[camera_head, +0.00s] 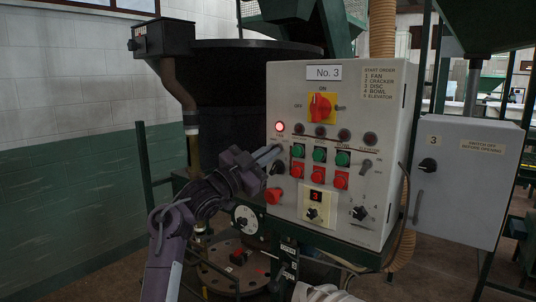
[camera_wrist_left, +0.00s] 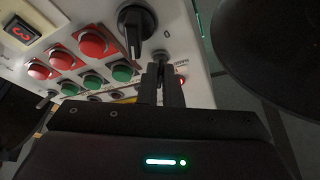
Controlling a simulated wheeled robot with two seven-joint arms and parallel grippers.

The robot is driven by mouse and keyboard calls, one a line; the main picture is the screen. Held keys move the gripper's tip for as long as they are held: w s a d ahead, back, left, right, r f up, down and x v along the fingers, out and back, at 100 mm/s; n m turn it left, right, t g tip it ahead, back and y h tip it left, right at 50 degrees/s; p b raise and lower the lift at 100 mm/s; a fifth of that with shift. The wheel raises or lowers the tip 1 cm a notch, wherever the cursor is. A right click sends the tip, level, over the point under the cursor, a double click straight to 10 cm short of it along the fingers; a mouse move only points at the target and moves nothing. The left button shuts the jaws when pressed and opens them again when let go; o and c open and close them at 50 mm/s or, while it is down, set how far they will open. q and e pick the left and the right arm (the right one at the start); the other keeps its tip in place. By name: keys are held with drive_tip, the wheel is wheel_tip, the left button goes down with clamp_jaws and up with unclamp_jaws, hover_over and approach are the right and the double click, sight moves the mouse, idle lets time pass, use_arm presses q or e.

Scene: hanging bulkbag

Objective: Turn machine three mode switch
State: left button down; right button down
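The No. 3 control box (camera_head: 345,100) stands in the middle of the head view. My left gripper (camera_head: 270,154) reaches in from the left at its front's left edge. A black rotary knob (camera_head: 278,167) sits just below the fingertips and shows large in the left wrist view (camera_wrist_left: 135,28). In that view my left gripper (camera_wrist_left: 160,75) points at a small switch (camera_wrist_left: 160,57) beside the knob. The fingers are close together with a narrow gap. I cannot tell whether they touch or hold this switch. No switch label is legible enough to identify the mode switch.
A red lamp (camera_head: 279,127) is lit above the gripper. Green buttons (camera_head: 319,154) and red buttons (camera_head: 318,173) are close to its right. A red button (camera_head: 273,195) protrudes below. A dark drum (camera_head: 235,85) stands behind; a grey box (camera_head: 465,180) is at right.

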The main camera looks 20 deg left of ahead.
use_arm(q)
drive_tip(key=shift+n, duration=0.3)
drive_tip(key=shift+s+d+n+t+y+p, duration=0.15)
drive_tip(key=shift+n+t+y+p, duration=0.3)
drive_tip(key=shift+n+y, duration=1.6)
drive_tip(key=shift+w+d+n+t+y+p, duration=0.1)
drive_tip(key=shift+n+t+y+p, duration=0.4)
drive_tip(key=shift+n, duration=2.9)
drive_tip(key=shift+s+d+n+t+y+p, duration=0.15)
drive_tip(key=shift+n+t+y+p, duration=0.3)
drive_tip(key=shift+n+y, duration=1.6)
drive_tip(key=shift+n+h, duration=0.5)
drive_tip(key=shift+n, duration=0.5)
drive_tip(key=c, duration=1.6)
unclamp_jaws()
drive_tip(key=shift+f, duration=0.1)
